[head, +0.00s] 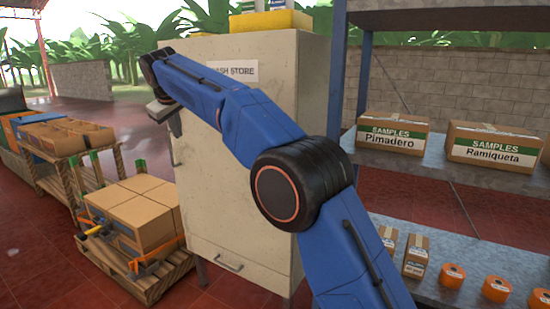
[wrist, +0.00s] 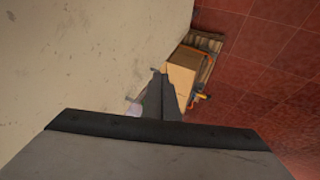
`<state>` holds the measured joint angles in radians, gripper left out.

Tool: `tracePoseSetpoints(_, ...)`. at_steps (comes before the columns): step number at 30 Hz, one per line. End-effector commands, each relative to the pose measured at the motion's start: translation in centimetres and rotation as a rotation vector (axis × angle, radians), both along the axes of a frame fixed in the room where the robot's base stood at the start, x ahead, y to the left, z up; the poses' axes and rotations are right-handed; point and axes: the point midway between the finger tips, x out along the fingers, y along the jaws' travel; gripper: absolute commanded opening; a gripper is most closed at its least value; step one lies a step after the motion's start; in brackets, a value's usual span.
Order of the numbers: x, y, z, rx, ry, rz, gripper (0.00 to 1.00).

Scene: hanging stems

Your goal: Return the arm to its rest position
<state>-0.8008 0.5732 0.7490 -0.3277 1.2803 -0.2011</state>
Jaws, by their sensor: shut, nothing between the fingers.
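My blue arm (head: 245,118) reaches up from the bottom right of the head view and bends across the front of a cream cabinet (head: 275,185). Its end points to the upper left. My gripper (head: 165,112) hangs there in front of the cabinet's left edge, small and partly hidden by the wrist. In the wrist view my gripper (wrist: 160,88) has its fingers together and holds nothing. The cabinet's pale face (wrist: 80,65) fills the left of that view, close beside the fingers. A light grey piece beside the fingers is too blurred to name.
A pallet of cartons (head: 140,212) stands on the red floor left of the cabinet, with more cartons (head: 65,135) behind. A shelf (head: 450,170) on the right bears sample boxes (head: 392,135) and orange rolls (head: 497,289). Open floor (head: 45,260) lies at the lower left.

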Motion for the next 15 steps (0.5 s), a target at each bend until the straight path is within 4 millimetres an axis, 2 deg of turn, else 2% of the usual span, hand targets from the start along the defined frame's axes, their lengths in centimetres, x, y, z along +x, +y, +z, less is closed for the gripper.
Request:
tracePoseSetpoints(8,0.0,-5.9,1.4,0.014,0.020,-0.051,0.00)
tracePoseSetpoints(11,-0.3,-9.0,2.0,0.024,0.031,-0.078,0.00)
tracePoseSetpoints(15,-1.2,-14.9,2.7,0.037,0.050,-0.131,0.00)
